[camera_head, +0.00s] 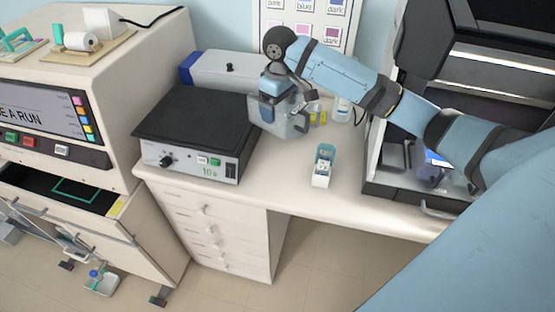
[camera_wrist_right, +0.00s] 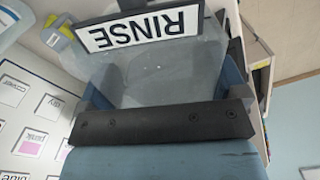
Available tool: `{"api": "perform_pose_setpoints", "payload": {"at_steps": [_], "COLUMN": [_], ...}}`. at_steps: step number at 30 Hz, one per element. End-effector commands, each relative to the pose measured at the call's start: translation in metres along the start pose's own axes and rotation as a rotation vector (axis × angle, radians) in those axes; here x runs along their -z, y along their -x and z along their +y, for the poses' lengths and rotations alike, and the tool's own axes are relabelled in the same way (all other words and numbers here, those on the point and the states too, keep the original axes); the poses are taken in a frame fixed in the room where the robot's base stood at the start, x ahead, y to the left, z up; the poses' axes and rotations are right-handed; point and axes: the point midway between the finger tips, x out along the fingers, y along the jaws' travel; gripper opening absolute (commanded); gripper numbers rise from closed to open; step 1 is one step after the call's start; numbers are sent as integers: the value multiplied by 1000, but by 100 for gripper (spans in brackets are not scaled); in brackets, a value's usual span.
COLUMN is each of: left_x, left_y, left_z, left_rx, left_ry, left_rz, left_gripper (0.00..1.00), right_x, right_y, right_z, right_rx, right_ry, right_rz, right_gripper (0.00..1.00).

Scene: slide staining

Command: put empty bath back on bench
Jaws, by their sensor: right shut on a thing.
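The bath (camera_head: 292,126) is a clear greyish tub, held by my right gripper (camera_head: 283,100) over the back of the bench (camera_head: 280,175), just right of the black-topped device. I cannot tell whether its base touches the bench. In the right wrist view the bath (camera_wrist_right: 160,78) fills the space beyond the gripper's dark bar and shows a white label reading RINSE (camera_wrist_right: 145,28), upside down in the picture. No coloured liquid shows in it. The gripper is shut on the bath, and its fingertips are largely hidden. My left gripper is not in view.
A black-topped device (camera_head: 195,125) stands left of the bath. Small bottles (camera_head: 317,114) stand close behind it on the right. A dark machine (camera_head: 410,185) borders the right. Bare bench lies around the box.

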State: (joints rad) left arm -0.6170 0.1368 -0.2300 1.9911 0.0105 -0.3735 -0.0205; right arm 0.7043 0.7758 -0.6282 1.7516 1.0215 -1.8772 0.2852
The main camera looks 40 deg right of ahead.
Motion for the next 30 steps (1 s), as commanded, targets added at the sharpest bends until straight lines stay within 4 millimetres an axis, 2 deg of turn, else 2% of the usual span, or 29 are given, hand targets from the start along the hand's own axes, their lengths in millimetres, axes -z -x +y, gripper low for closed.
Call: {"api": "perform_pose_setpoints", "payload": {"at_steps": [3, 12, 15, 23, 30], "left_x": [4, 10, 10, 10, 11], "left_y": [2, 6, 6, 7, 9], "left_z": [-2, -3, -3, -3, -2], "left_rx": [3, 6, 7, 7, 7], "left_ry": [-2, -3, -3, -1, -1], "left_rz": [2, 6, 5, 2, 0], "left_gripper": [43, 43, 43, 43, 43], "right_x": [-1, -1, -1, -1, -1], "right_y": [-32, -108, -124, -144, -176], "right_z": [0, 0, 0, 0, 0], "right_rx": [1, 0, -1, 0, 0], "right_ry": [-1, -2, -2, -1, -2], "right_rz": [-6, -4, -2, -1, 0], "right_gripper": [42, 42, 42, 42, 42]}}
